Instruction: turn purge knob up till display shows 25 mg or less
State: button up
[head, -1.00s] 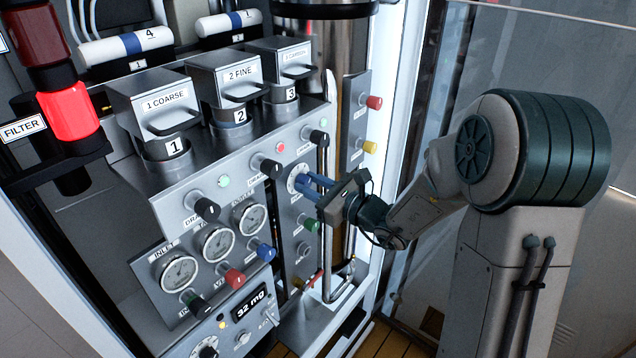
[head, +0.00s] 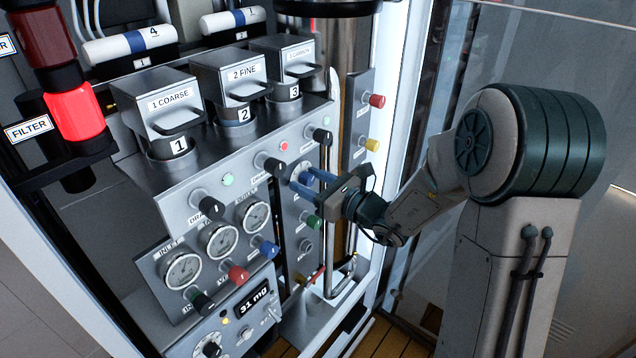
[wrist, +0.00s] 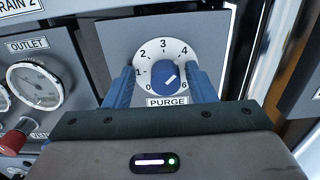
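The purge knob (wrist: 165,76) is blue with a white pointer, on a round white dial marked 0 to 6. Its pointer aims up and right, towards the 4 to 6 side. My gripper (wrist: 160,74) has one blue finger on each side of the dial, with white dial face showing between each finger and the knob. It is open and does not appear to touch the knob. In the head view my gripper (head: 306,182) reaches the panel from the right and partly covers the dial. The display (head: 254,303) reads 31 mg.
Black, red and blue knobs and several gauges (head: 183,271) lie left of the dial. A green knob (head: 312,222) sits just below my gripper. A vertical metal rail stands close to the right. Red (head: 376,101) and yellow knobs are on the side panel. The outlet gauge (wrist: 30,86) is at left.

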jog(key=shift+d+f, duration=0.1)
jog(key=shift+d, duration=0.1)
jog(key=shift+s+d, duration=0.1)
jog(key=shift+d, duration=0.1)
jog(key=b+v, duration=0.1)
jog(key=v, duration=1.2)
jog(key=shift+s+b, duration=0.15)
jog(key=shift+b, duration=0.2)
jog(key=shift+d, duration=0.1)
